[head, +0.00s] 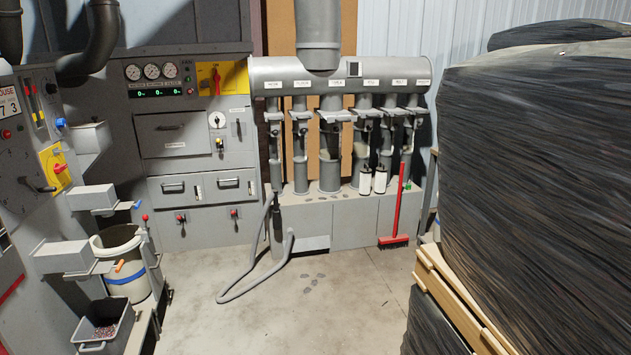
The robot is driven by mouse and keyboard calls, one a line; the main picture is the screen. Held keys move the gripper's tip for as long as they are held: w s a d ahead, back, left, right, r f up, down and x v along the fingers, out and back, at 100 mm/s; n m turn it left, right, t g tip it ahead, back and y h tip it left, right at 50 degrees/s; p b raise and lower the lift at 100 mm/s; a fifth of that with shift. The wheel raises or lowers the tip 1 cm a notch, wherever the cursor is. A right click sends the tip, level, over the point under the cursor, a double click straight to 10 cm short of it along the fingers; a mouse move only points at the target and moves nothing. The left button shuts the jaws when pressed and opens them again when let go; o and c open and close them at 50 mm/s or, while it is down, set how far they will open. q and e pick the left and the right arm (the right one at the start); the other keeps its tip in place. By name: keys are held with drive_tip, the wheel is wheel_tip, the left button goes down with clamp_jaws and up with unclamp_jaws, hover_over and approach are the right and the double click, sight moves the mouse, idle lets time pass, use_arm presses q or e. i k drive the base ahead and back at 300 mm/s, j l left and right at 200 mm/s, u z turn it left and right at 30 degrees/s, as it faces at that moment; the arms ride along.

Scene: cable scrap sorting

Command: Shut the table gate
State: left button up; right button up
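A row of several vertical grey duct branches hangs under a horizontal manifold (380,68) at the back wall. Each branch has a small white label and a slide-type gate with a plate near its upper part. The third label from the left seems to read TABLE (336,83), though the lettering is very small. The gate (333,115) under it sits on a wider pipe. I cannot tell from here whether this gate's plate is in or out. Neither of my grippers is in view.
A red broom (394,240) leans at the manifold's right base. A grey hose (240,298) loops over the floor. Black-wrapped pallets (540,160) block the right side. Machines, a bucket (122,262) and a scrap bin (103,328) stand at left. The middle floor is mostly clear.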

sight(340, 118)
drive_tip(key=i+l+u, duration=0.1)
drive_tip(key=i+u, duration=0.25)
drive_tip(key=i, duration=1.35)
drive_tip(key=i+z, duration=0.15)
drive_tip(key=i, duration=0.4)
drive_tip(key=i+z, duration=0.15)
drive_tip(key=i, duration=0.4)
drive_tip(key=i+j+z, duration=0.15)
drive_tip(key=i, duration=0.4)
